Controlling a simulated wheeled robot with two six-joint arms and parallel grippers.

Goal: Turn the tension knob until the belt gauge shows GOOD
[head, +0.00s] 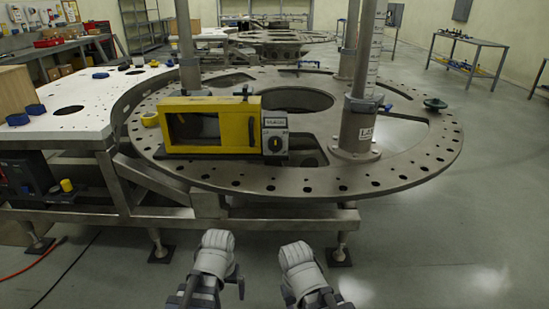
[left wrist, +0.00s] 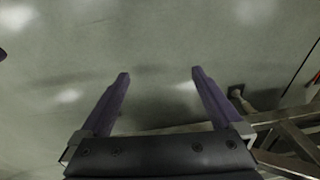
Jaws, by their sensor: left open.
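A yellow frame unit (head: 208,126) stands on the front of the round turret plate (head: 240,183). At its right end is a grey panel (head: 275,135) with a small pale gauge label (head: 275,122); its lettering is too small to read surely. Below it, a dark round knob (head: 275,144) with a light mark sits on the panel. My left gripper (left wrist: 160,72) is open and empty over bare floor in the left wrist view. In the head view both forearms are low at the bottom, well short of the plate. My right gripper's jaws are not clear.
A grey post (head: 357,120) rises just right of the panel. A white table (head: 60,125) with blue caps adjoins at left. A steel support frame (head: 270,216) runs under the plate's front. The floor before it is clear.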

